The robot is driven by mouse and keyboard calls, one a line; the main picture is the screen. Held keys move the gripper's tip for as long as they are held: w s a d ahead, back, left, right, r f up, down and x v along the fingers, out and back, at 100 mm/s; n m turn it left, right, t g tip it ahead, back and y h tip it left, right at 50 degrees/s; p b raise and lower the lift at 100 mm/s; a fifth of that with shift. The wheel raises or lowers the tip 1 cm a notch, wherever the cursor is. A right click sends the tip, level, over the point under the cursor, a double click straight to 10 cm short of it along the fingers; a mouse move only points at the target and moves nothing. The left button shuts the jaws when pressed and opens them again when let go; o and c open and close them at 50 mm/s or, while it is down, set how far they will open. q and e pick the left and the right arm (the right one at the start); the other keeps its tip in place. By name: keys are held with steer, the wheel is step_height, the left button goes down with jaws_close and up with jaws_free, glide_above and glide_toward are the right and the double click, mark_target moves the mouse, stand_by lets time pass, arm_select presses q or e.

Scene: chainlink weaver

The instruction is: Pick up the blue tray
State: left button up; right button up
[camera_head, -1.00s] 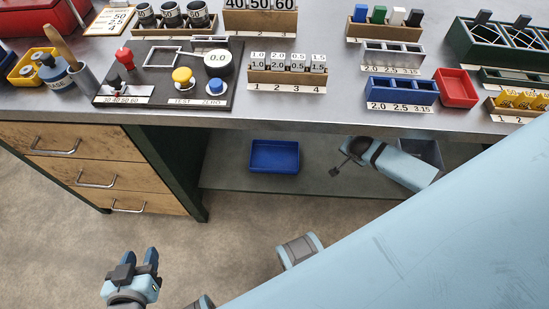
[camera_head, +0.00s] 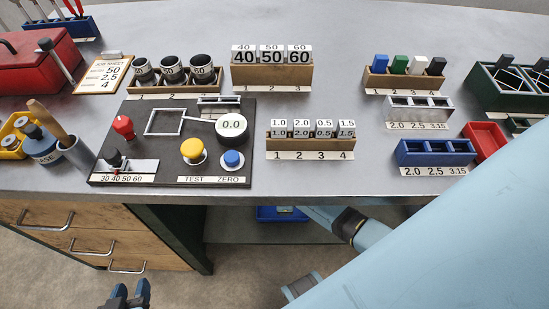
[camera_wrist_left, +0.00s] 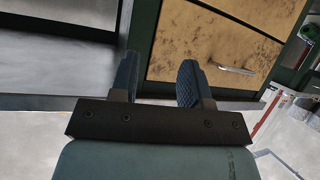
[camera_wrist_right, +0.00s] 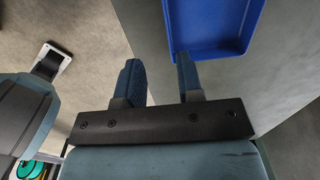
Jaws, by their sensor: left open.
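The blue tray (camera_head: 281,213) is on the low shelf under the worktop; the worktop edge hides most of it in the head view. In the right wrist view the tray (camera_wrist_right: 212,28) is at the top, with its open inside showing. My right gripper (camera_wrist_right: 158,72) is open and empty. Its right fingertip overlaps the tray's near rim in the picture; I cannot tell if they touch. The worktop hides this gripper in the head view. My left gripper (camera_head: 131,293) is open and empty, low in front of the drawers; its fingers also show in the left wrist view (camera_wrist_left: 158,68).
The grey worktop (camera_head: 330,185) overhangs the shelf (camera_head: 225,230). Wooden drawers (camera_head: 85,245) with metal handles stand left of the shelf. On the worktop are a black control panel (camera_head: 130,140), a blue three-slot holder (camera_head: 433,152) and a red tray (camera_head: 484,141).

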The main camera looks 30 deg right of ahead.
steer(key=w+f, duration=0.1)
steer(key=f, duration=0.1)
steer(key=b, duration=0.4)
glide_above(283, 219)
steer(key=f, duration=0.5)
steer(key=shift+a+f, duration=0.25)
steer(key=shift+f, duration=0.9)
steer(key=f+b, duration=0.3)
steer(key=f, duration=0.1)
steer(key=shift+w+d, duration=0.1)
steer(key=shift+d, duration=0.15)
steer(key=shift+f, duration=0.25)
arm_select(q)
steer(key=w+d+r+t+h, duration=0.3)
steer(key=d+r+t, duration=0.1)
steer(key=r, duration=0.3)
steer(key=shift+w, duration=0.15)
arm_select(e)
jaws_close()
